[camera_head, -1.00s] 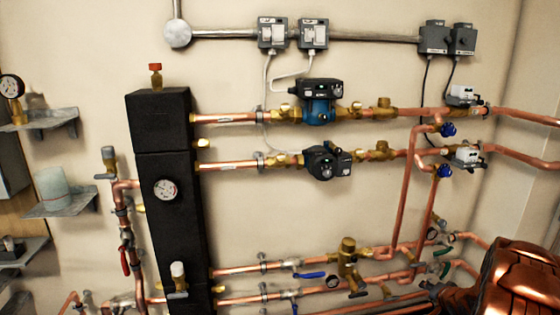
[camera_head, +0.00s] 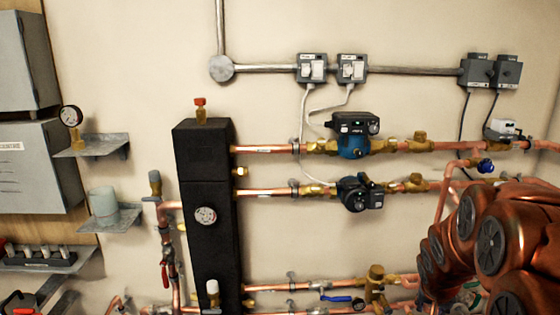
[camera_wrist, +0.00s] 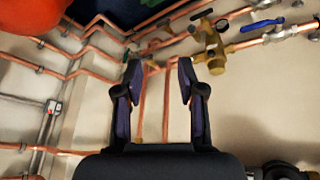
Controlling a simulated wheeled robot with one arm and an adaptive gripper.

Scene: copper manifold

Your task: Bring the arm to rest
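My gripper (camera_wrist: 160,92) shows in the wrist view with its two dark fingers apart and nothing between them. Behind the fingers are the wall and copper pipes (camera_wrist: 92,68), and a brass valve (camera_wrist: 212,48) lies just beyond the right finger. In the head view my copper-coloured arm fills the lower right and covers part of the pipework. My gripper cannot be made out in the head view.
Small shelves (camera_head: 92,147) jut out at the left. A blue-handled valve (camera_wrist: 262,25) is at the wrist view's upper right.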

